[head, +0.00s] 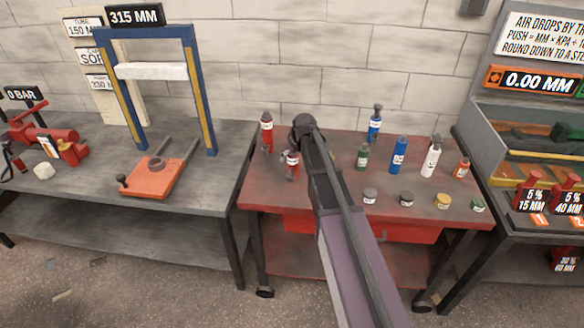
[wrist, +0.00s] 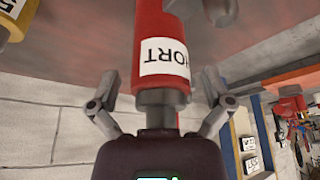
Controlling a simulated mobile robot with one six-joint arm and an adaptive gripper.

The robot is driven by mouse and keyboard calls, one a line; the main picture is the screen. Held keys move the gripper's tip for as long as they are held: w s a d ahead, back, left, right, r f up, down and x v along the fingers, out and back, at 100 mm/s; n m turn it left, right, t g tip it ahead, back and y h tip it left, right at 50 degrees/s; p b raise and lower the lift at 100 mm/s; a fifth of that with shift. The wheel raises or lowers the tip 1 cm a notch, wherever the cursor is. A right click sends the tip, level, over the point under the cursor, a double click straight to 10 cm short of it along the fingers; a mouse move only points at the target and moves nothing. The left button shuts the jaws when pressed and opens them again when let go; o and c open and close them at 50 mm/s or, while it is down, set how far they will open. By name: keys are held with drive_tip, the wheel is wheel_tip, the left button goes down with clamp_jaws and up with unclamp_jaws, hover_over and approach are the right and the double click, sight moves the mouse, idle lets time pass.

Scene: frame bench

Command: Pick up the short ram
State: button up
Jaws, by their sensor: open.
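The short ram is a red cylinder with a white label, partly readable as "ORT", and a dark collar; it fills the centre of the wrist view (wrist: 163,40). In the head view a red labelled ram (head: 292,160) shows just below my gripper (head: 300,150) on the red cart. My gripper is open, with its grey fingers on either side of the ram in the wrist view (wrist: 165,90). Whether the fingers touch it cannot be told. A second red cylinder with a white label (head: 266,132) stands just left and behind.
The cart top (head: 330,185) also holds a blue bottle (head: 398,155), a green bottle (head: 362,156), a white bottle (head: 431,157) and several small caps. A grey bench with a blue press frame (head: 205,100) stands left. A sloped display unit (head: 530,110) stands right.

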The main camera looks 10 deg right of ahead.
drive_tip(key=shift+c, duration=0.2)
drive_tip(key=c, duration=1.3)
drive_tip(key=shift+r, duration=0.15)
drive_tip(key=shift+r+p, duration=0.15)
drive_tip(key=shift+p, duration=0.2)
drive_tip(key=shift+r+p, duration=1.6)
drive_tip(key=shift+r, duration=0.05)
drive_tip(key=s, duration=0.5)
drive_tip(key=s+a, duration=0.1)
drive_tip(key=s, duration=0.4)
drive_tip(key=s+r+p, duration=0.1)
drive_tip(key=s, duration=0.5)
drive_tip(key=shift+a, duration=0.15)
